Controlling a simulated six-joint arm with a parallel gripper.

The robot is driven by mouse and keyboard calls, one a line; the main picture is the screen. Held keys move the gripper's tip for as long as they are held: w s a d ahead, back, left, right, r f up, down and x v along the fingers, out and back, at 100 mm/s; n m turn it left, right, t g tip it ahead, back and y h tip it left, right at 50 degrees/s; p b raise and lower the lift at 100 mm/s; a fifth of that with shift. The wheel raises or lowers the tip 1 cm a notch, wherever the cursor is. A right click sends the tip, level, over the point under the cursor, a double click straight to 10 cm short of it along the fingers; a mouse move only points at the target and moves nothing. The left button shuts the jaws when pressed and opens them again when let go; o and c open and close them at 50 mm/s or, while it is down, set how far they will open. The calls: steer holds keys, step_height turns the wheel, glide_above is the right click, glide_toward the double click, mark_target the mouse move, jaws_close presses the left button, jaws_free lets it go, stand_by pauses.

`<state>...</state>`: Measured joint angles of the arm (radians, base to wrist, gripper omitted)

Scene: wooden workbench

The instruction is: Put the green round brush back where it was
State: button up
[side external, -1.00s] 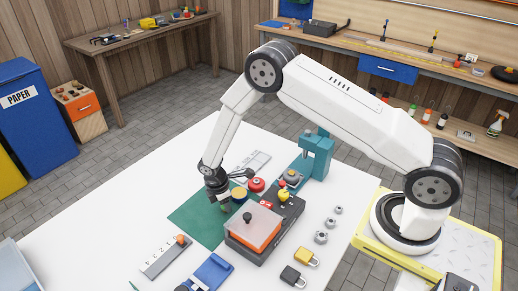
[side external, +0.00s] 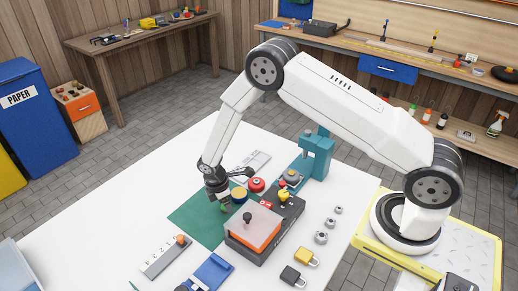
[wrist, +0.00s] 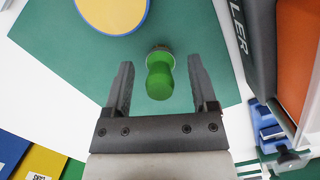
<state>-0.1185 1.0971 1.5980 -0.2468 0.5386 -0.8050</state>
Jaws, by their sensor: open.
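The green round brush (wrist: 159,76) stands on the green mat (wrist: 60,45) in the wrist view, its rounded handle towards the camera and a metallic band at its far end. My gripper (wrist: 160,88) is open, with one finger on each side of the brush and a visible gap to both. In the side external view my gripper (side external: 221,200) is low over the mat (side external: 188,218), and only a little of the brush (side external: 224,208) shows beneath it. I cannot tell how the bristle end meets the mat.
A yellow disc with a blue rim (side external: 239,193) lies close to my gripper.

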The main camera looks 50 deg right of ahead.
step_height(320, 180, up, 11)
steer(key=a, duration=0.1)
steer(key=shift+w+a+r, duration=0.15)
steer(key=shift+w+a, duration=0.1)
steer(key=shift+w, duration=0.1)
stand_by(0.6)
steer(key=s+d+r+m+t, duration=0.1)
steer(key=s+d+r+m, duration=0.1)
steer(key=s+r+m, duration=0.3)
steer(key=s+d+r+m+t+y, duration=0.1)
steer(key=s+r+m, duration=0.5)
steer(key=s, duration=0.7)
steer(key=shift+d+r+m+t+y, duration=0.15)
steer(key=shift+d+m+t+y, duration=0.15)
steer(key=shift+d+m+t, duration=0.55)
steer(key=shift+c, duration=0.2)
